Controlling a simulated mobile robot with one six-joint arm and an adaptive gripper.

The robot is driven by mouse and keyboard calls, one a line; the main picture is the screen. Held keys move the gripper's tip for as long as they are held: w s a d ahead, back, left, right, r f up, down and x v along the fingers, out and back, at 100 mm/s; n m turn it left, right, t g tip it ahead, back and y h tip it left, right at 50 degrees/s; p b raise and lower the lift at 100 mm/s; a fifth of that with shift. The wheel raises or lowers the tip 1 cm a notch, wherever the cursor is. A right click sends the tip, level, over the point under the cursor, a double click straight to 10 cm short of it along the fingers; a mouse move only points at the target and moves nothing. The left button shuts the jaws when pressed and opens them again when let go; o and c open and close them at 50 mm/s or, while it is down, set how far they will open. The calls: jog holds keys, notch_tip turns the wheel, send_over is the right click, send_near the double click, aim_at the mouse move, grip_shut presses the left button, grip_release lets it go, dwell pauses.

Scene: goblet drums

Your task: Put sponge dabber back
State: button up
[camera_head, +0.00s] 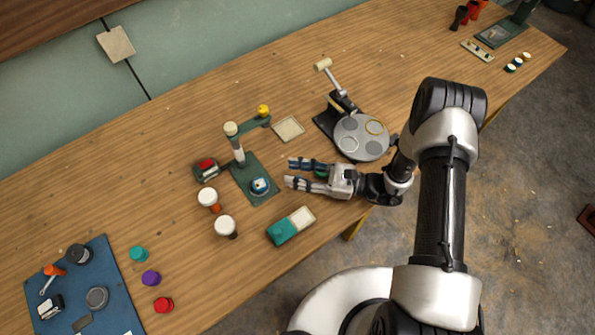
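My gripper (290,172) reaches left over the middle of the table. Its two fingers are spread apart, one above the other in the picture. A small green patch (321,174) shows between the fingers near the palm; I cannot tell whether it is an object or what it rests on. No thing is clearly recognisable as the sponge dabber. A teal and cream block or tray (291,226) lies just below the gripper. A small dark holder with a red top (206,169) stands left of the green stand (256,179).
Two white-topped small drums (225,226) stand at left. A blue mat (83,290) with tools lies far left, beside teal, purple and red pots (164,305). A cream square (288,128) lies behind. The table's front edge is close.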

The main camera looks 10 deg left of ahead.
jog(key=shift+d+r, duration=0.1)
jog(key=shift+r, duration=0.15)
jog(key=d, duration=0.4)
jog(key=d+p, duration=0.1)
jog(key=d, duration=0.3)
jog(key=d+p, duration=0.1)
jog(key=d, duration=0.3)
jog(key=shift+w+f, duration=0.1)
jog(key=shift+w, duration=0.2)
jog(key=s+d+r+n+g+h, duration=0.15)
jog(key=r+n+h, duration=0.35)
jog(key=r, duration=0.5)
jog(key=s+d+r+n+g+h, duration=0.1)
jog(key=s+r+n+g+h, duration=0.25)
jog(key=r, duration=0.65)
jog(key=s+d+r+n+t+h, duration=0.9)
jog(key=s+r+t, duration=0.1)
jog(key=r, duration=0.3)
jog(key=shift+d+t, duration=0.15)
jog(key=shift+t, duration=0.25)
jog(key=shift+h, duration=0.25)
